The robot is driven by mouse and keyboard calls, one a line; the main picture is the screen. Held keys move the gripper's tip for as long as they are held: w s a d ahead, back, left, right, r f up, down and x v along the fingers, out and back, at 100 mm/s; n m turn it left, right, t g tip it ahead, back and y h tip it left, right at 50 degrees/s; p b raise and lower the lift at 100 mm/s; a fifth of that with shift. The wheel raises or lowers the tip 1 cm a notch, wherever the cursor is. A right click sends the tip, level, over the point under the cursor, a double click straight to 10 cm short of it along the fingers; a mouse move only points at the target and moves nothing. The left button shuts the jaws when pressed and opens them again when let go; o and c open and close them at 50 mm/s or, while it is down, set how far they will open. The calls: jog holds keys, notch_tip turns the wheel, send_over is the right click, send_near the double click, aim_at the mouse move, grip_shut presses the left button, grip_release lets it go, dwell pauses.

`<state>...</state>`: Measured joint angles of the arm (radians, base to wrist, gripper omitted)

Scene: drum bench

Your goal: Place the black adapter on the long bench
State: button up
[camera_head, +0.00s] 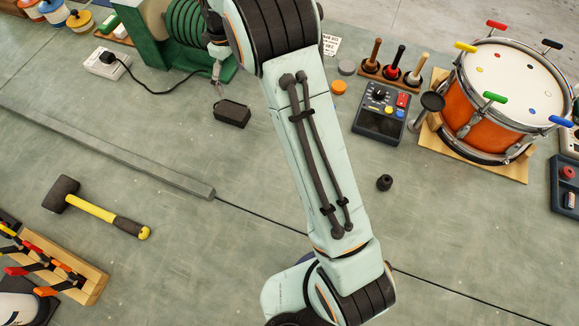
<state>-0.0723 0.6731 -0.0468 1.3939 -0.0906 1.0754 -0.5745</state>
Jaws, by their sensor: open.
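A small black box (232,113), which looks like the black adapter, lies on the green-grey bench top (240,170), left of my arm's long pale link. My gripper (218,84) shows partly at the top, beside my arm's dark joint. It points down, open and apparently empty, just above and behind the black box in the picture. I cannot tell its exact height or whether it touches the box. A small round black piece (384,182) lies right of my arm. Which surface is the long bench is not clear.
A raised grey bar (120,150) crosses the left. A mallet (95,208) and tool rack (65,265) lie front left. A green cable reel (185,30) and white socket box (107,64) stand behind. A control box (381,112) and orange drum (480,118) stand right.

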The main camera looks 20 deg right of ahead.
jog(key=s+r+m, duration=0.2)
jog(key=s+r, duration=0.5)
jog(key=s, duration=0.3)
jog(key=s+d+m, duration=0.1)
jog(key=s+m, duration=0.3)
jog(key=s, duration=1.9)
jog(key=shift+m+y, duration=0.3)
jog(key=shift+m, duration=0.1)
